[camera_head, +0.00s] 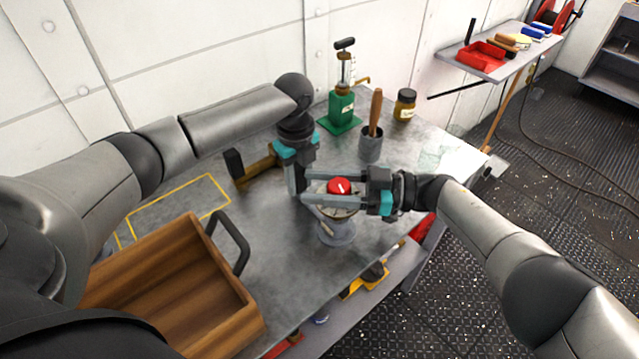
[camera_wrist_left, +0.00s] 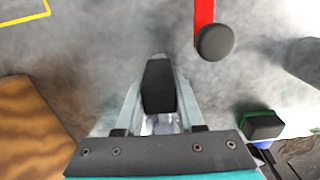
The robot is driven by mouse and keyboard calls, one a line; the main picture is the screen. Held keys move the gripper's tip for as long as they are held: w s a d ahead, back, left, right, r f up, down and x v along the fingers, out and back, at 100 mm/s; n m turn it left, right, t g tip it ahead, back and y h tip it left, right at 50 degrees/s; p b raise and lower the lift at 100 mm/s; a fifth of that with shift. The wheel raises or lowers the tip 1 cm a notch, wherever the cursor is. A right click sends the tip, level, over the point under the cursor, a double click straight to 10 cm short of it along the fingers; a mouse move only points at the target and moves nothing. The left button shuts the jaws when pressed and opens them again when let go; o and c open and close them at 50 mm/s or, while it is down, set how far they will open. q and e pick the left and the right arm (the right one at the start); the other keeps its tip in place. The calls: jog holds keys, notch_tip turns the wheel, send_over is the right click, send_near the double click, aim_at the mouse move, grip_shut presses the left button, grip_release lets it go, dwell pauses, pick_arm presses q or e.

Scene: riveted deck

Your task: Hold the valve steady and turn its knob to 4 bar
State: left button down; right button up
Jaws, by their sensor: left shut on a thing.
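The valve (camera_head: 337,232) stands on the bench on a round grey foot, with a pale dial face and a red knob (camera_head: 340,186) with a white mark on top. Its scale is too small to read. My left gripper (camera_head: 297,188) points down at the valve's left side. In the left wrist view its fingers are closed about a dark block (camera_wrist_left: 158,88), which I take for part of the valve. My right gripper (camera_head: 330,188) comes in from the right, its fingers on either side of the knob. Whether they touch it I cannot tell.
A wooden tray (camera_head: 252,318) is at the front left. Behind stand a green pump (camera_head: 341,108), a grey cup (camera_head: 371,146) with a wooden handle in it, and an amber jar (camera_head: 405,104). A brass piece (camera_head: 255,168) with a black end lies left of my left gripper.

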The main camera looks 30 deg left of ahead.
jog(key=o, duration=0.4)
jog(key=shift+d, duration=0.1)
jog(key=v, duration=0.6)
jog(key=shift+d, duration=0.1)
jog(key=shift+w+d, duration=0.2)
jog(key=shift+d, duration=0.4)
